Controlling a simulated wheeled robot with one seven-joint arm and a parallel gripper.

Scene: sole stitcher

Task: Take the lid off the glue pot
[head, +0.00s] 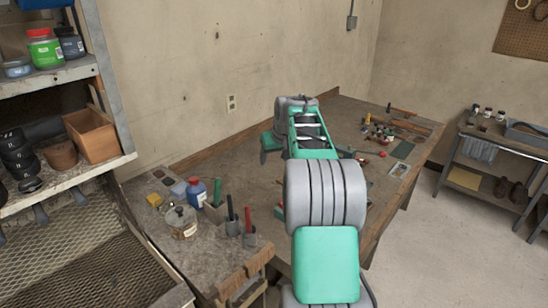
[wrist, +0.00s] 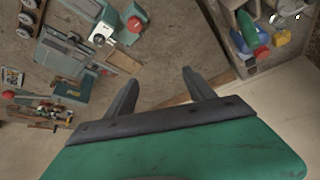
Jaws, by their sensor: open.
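The glue pot (head: 183,228) appears to be the squat, pale, labelled pot on the left part of the bench in the head view. Its grey lid (head: 180,213) with a dark knob sits on top. My gripper (head: 266,152) is raised over the bench, to the right of and beyond the pot, well apart from it. In the wrist view my gripper (wrist: 160,82) shows two dark fingers spread apart with nothing between them. I cannot make out the pot for sure in the wrist view.
A blue bottle with a red cap (head: 196,192) stands close behind the pot. Cups holding red-handled and green-handled tools (head: 232,226) stand to its right. A yellow block (head: 154,199) lies behind it. A shelf rack (head: 118,120) rises at the left. Bare bench lies around the pot's front.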

